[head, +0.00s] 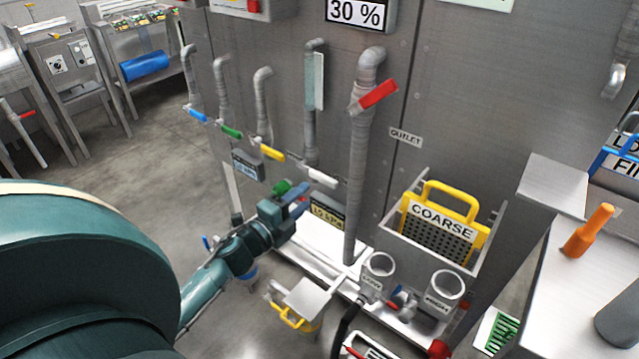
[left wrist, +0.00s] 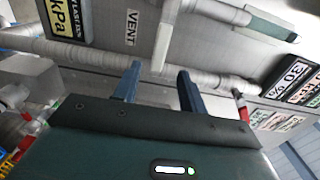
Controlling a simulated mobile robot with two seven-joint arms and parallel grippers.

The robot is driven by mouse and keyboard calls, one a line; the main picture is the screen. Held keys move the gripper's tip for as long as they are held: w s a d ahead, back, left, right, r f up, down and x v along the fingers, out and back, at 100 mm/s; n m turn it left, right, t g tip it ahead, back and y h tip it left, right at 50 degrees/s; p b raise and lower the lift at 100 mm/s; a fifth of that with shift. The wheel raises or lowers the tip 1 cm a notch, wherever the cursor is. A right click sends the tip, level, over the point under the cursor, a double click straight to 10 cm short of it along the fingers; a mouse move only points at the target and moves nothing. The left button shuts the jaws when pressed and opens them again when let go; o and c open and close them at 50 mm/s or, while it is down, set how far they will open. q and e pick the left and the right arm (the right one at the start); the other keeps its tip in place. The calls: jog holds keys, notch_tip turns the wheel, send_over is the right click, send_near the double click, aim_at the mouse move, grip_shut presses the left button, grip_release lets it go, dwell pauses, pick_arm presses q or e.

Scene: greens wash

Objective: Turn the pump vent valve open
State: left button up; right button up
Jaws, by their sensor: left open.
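The vent valve's white handle (head: 320,178) sits at the lower end of a grey pipe (head: 312,110) on the steel cabinet. In the left wrist view the white handle (left wrist: 164,45) hangs beside a VENT label (left wrist: 132,27). My left gripper (head: 302,196) is just left of and below the handle in the head view. In the left wrist view its blue fingers (left wrist: 158,80) are open and apart, with the handle's end near the gap between them. I cannot tell whether they touch it. My right gripper is not in view.
A thick pipe with a red handle (head: 378,93) stands close on the right. Yellow (head: 272,153), green (head: 231,131) and blue (head: 197,114) handles are to the left. A kPa display (head: 328,213) is just below. A COARSE basket (head: 440,222) is at right.

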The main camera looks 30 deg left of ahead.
aim_at(323, 181)
pick_arm(q)
jog(key=w, duration=0.7)
jog(key=shift+d, duration=0.3)
jog(key=shift+c, duration=0.5)
grip_shut()
